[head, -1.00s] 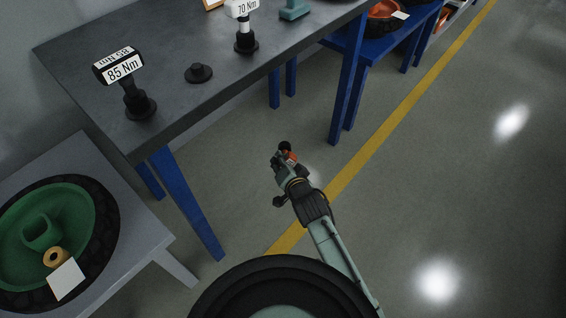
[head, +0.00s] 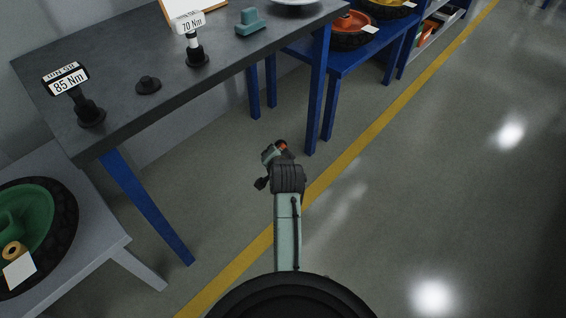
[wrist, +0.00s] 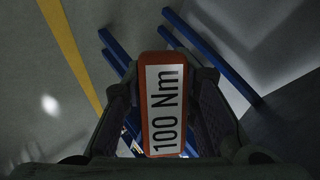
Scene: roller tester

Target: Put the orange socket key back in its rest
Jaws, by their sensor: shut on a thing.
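The orange socket key (wrist: 147,101) is in my gripper, with its "100 Nm" label facing the wrist camera. In the head view only a little of its orange (head: 282,146) shows at the arm's end. My gripper (head: 276,152) is shut on it and hangs over the floor, to the right of the dark workbench (head: 120,117) and apart from it. An empty black round rest (head: 148,85) stands on the bench between two other keys. The lower part of the held key is hidden.
A black key marked "85 Nm" (head: 82,104) and a white one marked "70 Nm" (head: 194,45) stand upright beside the empty rest. A teal block (head: 250,22) lies farther back. A grey table (head: 90,249) with a green wheel is at left. The floor at right is clear.

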